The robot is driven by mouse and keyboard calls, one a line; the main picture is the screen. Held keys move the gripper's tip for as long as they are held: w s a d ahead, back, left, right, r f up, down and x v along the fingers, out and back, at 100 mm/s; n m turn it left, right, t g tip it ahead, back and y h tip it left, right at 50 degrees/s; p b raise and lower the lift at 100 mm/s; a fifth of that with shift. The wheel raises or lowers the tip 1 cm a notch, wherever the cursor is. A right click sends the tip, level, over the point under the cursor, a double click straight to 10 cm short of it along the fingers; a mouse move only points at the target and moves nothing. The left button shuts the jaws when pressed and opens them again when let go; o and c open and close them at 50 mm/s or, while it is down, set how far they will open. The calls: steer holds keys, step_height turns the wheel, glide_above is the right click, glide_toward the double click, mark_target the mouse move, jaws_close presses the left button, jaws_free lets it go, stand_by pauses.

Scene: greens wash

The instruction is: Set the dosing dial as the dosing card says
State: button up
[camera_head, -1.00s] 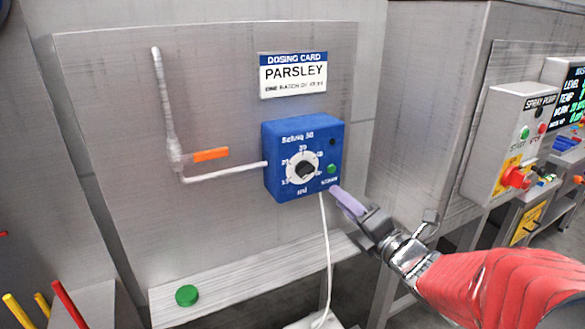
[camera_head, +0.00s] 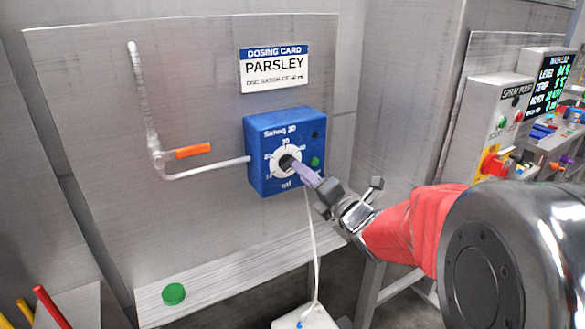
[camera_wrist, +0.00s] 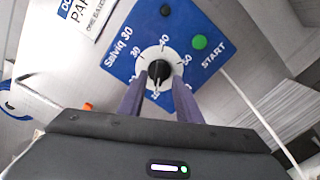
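The blue dosing unit (camera_head: 262,178) is mounted on the steel panel, with a white dial plate and a black dial knob (camera_wrist: 159,71). My gripper (camera_head: 300,170) is at the dial. In the wrist view its two purple fingers (camera_wrist: 159,95) are apart, their tips just below the knob on either side. Contact is not clear.
A green START button (camera_wrist: 199,42) and a dark round spot sit on the unit's face. A pipe with an orange lever (camera_head: 193,150) runs in from the left. A green disc (camera_head: 173,294) lies on the ledge below. A spray pump box (camera_head: 491,125) stands at right.

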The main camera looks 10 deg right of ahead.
mark_target(289, 164)
steer(key=x, duration=0.4)
steer(key=shift+w+a, duration=0.1)
steer(key=shift+w, duration=0.15)
steer(key=shift+c, duration=0.4)
jaws_close()
steer(key=shift+a, duration=0.1)
